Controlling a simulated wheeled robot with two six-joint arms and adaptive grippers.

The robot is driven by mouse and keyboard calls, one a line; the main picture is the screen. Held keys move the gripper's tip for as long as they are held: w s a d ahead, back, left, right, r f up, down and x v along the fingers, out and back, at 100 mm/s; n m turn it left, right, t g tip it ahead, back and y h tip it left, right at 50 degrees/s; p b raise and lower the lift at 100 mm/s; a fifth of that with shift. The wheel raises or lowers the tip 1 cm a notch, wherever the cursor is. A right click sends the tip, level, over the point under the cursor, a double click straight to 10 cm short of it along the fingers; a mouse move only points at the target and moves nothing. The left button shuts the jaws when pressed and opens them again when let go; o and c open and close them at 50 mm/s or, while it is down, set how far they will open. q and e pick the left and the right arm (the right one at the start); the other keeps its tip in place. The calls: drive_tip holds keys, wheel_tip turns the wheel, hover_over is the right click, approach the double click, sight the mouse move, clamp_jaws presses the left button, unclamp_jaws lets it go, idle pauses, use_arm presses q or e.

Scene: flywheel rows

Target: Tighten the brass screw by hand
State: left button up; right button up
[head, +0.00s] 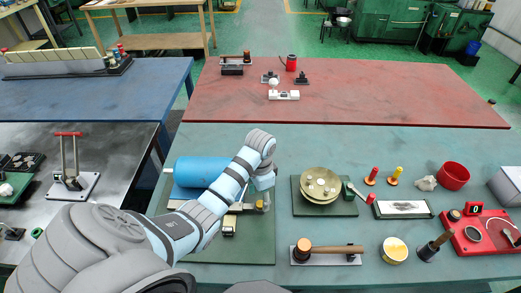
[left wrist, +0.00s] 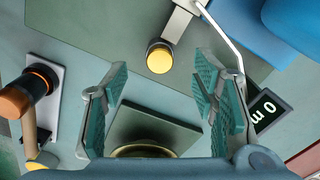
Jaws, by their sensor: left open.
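The brass screw (left wrist: 160,57) shows in the left wrist view as a round yellow head at the end of a light metal bar on a dark green mat. In the head view it is a small brass spot (head: 260,204) just below my left gripper (head: 264,182), beside a blue cylinder (head: 205,171). In the left wrist view my left gripper (left wrist: 160,85) has its teal-padded fingers wide apart, with nothing between them. The screw head appears beyond the fingertips, roughly centred between them, and apart from both. My right gripper is not in view.
A brass disc (head: 320,183) on a green mat stands to the right. A wooden-handled tool (head: 328,250) lies on a plate near the front. A red bowl (head: 453,176) is farther right.

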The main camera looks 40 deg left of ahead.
sight(261, 204)
use_arm(q)
drive_tip(key=shift+r, duration=0.1)
drive_tip(key=shift+r, duration=1.45)
drive_tip(key=shift+f, duration=0.1)
